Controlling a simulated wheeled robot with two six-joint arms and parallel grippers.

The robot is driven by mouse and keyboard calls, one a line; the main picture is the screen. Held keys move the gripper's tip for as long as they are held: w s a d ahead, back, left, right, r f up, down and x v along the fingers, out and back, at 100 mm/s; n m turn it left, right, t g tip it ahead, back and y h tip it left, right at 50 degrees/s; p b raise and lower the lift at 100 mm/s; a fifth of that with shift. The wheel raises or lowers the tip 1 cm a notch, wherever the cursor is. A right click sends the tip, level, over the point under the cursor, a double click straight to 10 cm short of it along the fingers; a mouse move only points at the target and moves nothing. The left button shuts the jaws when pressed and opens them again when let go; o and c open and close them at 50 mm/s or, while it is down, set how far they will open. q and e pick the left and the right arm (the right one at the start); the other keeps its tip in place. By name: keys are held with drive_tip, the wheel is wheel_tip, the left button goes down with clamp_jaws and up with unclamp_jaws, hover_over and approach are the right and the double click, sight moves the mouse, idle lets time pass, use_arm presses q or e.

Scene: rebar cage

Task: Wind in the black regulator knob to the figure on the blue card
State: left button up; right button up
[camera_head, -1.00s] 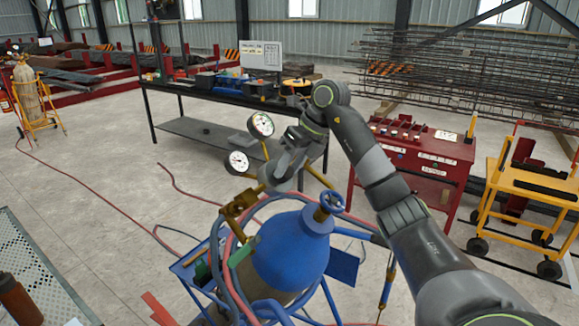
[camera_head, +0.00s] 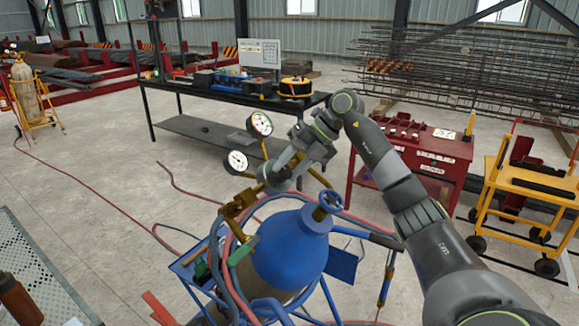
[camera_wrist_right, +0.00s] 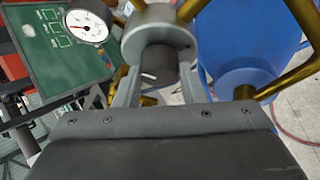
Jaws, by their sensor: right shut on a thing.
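The black regulator knob (camera_wrist_right: 152,66) shows in the right wrist view as a dark cylinder with a white mark, between my fingers. My right gripper (camera_head: 276,180) is shut on it. In the head view the gripper hides the knob. The silver regulator body (camera_wrist_right: 160,32) is just beyond the knob. Two round white gauges, an upper one (camera_head: 260,123) and a lower one (camera_head: 237,161), stand by the gripper; one also shows in the wrist view (camera_wrist_right: 88,22). I cannot make out a blue card with a figure. My left gripper is not in view.
The blue gas cylinder (camera_head: 290,255) stands upright below the gripper, with a blue valve handwheel (camera_head: 331,201) and hoses around it. A black workbench (camera_head: 230,97) is behind. A red cabinet (camera_head: 425,160) and a yellow cart (camera_head: 530,190) stand at right.

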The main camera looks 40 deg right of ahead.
idle(0.3)
drive_tip(key=o, duration=1)
drive_tip(key=shift+s+d+r, duration=0.15)
drive_tip(key=shift+d+r, duration=0.25)
drive_tip(key=b+v, duration=0.1)
drive_tip(key=v, duration=1.5)
drive_tip(key=shift+s+d+r, duration=0.1)
drive_tip(key=shift+s+d, duration=0.05)
drive_tip(key=shift+s, duration=0.05)
